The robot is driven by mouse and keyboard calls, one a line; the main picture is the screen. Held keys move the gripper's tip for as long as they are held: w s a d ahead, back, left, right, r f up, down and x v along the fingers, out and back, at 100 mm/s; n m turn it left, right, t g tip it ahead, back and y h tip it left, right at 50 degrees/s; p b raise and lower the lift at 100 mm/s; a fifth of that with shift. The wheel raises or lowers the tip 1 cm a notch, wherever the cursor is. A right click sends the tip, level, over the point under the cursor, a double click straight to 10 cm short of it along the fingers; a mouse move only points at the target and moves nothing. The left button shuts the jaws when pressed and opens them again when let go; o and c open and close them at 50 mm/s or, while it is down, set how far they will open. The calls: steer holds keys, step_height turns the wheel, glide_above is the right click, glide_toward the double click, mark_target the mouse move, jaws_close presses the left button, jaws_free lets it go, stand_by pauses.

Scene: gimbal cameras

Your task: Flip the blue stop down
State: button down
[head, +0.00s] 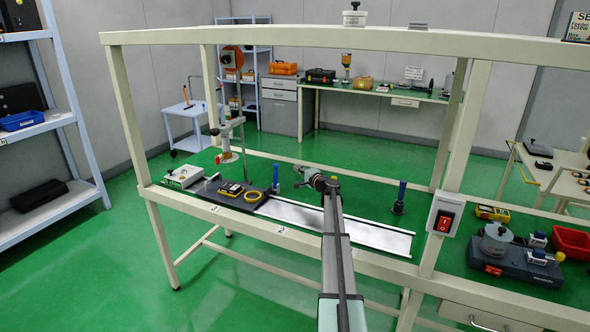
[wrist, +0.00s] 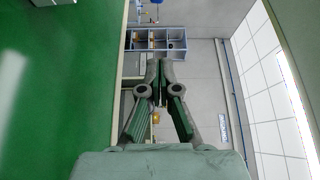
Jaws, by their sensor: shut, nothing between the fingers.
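Two upright blue pieces on dark bases stand on the green bench top in the head view. One blue piece (head: 276,175) is left of my gripper, by the end of the white track (head: 345,225). The other blue piece (head: 399,198) is to the right, behind the track. I cannot tell for certain which is the stop. My gripper (head: 301,168) is above the bench between them, pointing left and apart from both. In the wrist view my gripper (wrist: 160,62) is shut and empty, and neither blue piece shows there.
A dark plate (head: 238,195) with a yellow ring and a yellow device lies left of the track. A stand (head: 226,145) rises behind it. A red switch box (head: 443,221) is on the right frame post. The track itself is clear.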

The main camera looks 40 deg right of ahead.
mark_target(276, 176)
steer(key=w+p, duration=0.3)
steer(key=w, duration=0.6)
steer(key=a, duration=0.1)
steer(key=s+a+p, duration=0.1)
steer(key=a, duration=0.1)
steer(key=shift+s+a, duration=0.15)
steer(key=shift+a, duration=0.1)
steer(key=shift+a+f+b, duration=0.1)
steer(key=shift+f+b, duration=0.05)
steer(key=shift+b, duration=0.6)
